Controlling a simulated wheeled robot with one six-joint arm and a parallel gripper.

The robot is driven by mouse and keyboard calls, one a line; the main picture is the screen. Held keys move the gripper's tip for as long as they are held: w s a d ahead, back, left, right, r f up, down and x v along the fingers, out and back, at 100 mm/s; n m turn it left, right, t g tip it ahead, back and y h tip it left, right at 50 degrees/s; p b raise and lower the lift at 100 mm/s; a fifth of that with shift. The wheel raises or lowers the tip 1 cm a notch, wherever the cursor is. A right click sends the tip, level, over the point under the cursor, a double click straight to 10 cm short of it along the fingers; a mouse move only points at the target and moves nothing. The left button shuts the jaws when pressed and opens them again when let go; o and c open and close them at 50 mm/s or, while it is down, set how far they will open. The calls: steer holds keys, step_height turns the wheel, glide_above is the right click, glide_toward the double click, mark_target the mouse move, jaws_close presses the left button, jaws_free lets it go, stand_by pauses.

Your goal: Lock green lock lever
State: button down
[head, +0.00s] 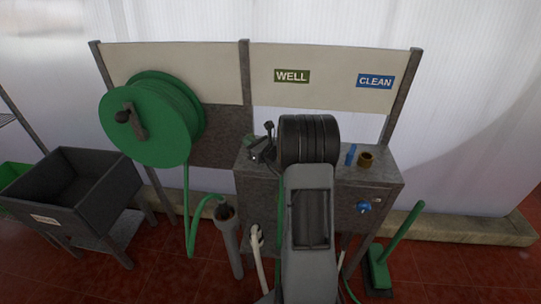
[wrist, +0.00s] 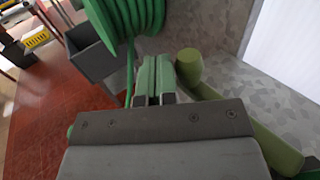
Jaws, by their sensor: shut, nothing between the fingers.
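The green lock lever (wrist: 270,145) shows in the wrist view as an olive-green bar running from the middle to the lower right, with a rounded green knob (wrist: 188,65) at its upper end. My gripper (wrist: 154,72) is shut and empty, its two fingers together just left of the knob. I cannot tell whether the fingers touch the knob. In the head view my gripper (head: 260,150) is over the left end of the grey metal cabinet (head: 385,187), below the green WELL sign (head: 292,76). My arm hides much of the cabinet top, and the lever is not clear there.
A green hose reel (head: 150,118) hangs on the panel to the left, its hose dropping to a grey tube (head: 229,240). A blue valve (head: 364,207) and brass fitting (head: 366,159) are on the cabinet's right. A dark sink (head: 75,190) stands left. A green broom (head: 400,235) stands right.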

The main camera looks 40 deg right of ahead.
stand_by(0.7)
steer(key=shift+s+a, duration=0.15)
steer(key=shift+a, duration=0.2)
steer(key=s+a+b, duration=0.2)
steer(key=s+a, duration=0.7)
steer(key=shift+s, duration=0.35)
